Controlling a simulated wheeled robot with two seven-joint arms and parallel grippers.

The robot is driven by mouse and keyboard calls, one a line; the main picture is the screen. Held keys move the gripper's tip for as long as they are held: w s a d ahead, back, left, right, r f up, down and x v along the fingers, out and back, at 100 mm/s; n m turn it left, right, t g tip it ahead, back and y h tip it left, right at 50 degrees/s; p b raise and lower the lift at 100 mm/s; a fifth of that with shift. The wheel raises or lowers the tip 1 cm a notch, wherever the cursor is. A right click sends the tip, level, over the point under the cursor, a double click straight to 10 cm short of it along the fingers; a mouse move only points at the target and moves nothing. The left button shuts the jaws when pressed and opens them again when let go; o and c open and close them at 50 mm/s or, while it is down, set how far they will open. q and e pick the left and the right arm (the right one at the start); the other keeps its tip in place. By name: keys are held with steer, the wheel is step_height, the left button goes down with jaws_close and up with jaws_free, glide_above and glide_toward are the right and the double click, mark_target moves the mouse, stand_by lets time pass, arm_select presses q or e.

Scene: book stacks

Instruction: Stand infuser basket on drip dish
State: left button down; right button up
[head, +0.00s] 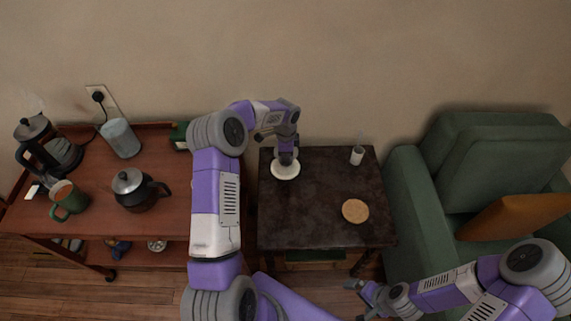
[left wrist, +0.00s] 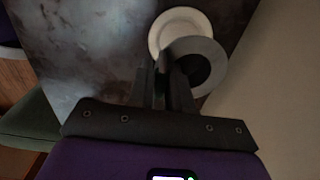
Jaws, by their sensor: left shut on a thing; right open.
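The infuser basket (left wrist: 206,66) is a grey, wide-rimmed cup with a dark inside; in the left wrist view my left gripper (left wrist: 166,68) is shut on its rim. The drip dish (left wrist: 177,22) is a round white dish, partly covered by the basket in that view. In the head view the dish (head: 285,176) lies on the dark table's left rear part, with my left gripper (head: 286,158) over it, hiding the basket. I cannot tell whether basket and dish touch. My right gripper (head: 355,290) is open and empty, low in front of the table.
The dark side table (head: 310,220) also bears a cork coaster (head: 355,211) and a small white holder (head: 357,155). A green armchair (head: 405,185) stands close on the right.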

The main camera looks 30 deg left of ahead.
arm_select(q)
step_height(320, 180, down, 5)
steer(key=shift+r+b, duration=0.2)
steer(key=shift+b, duration=0.45)
steer(key=shift+r, duration=0.1)
steer(key=c, duration=1)
jaws_free()
steer(key=shift+c, duration=0.2)
step_height(320, 180, up, 12)
steer(key=p, duration=0.3)
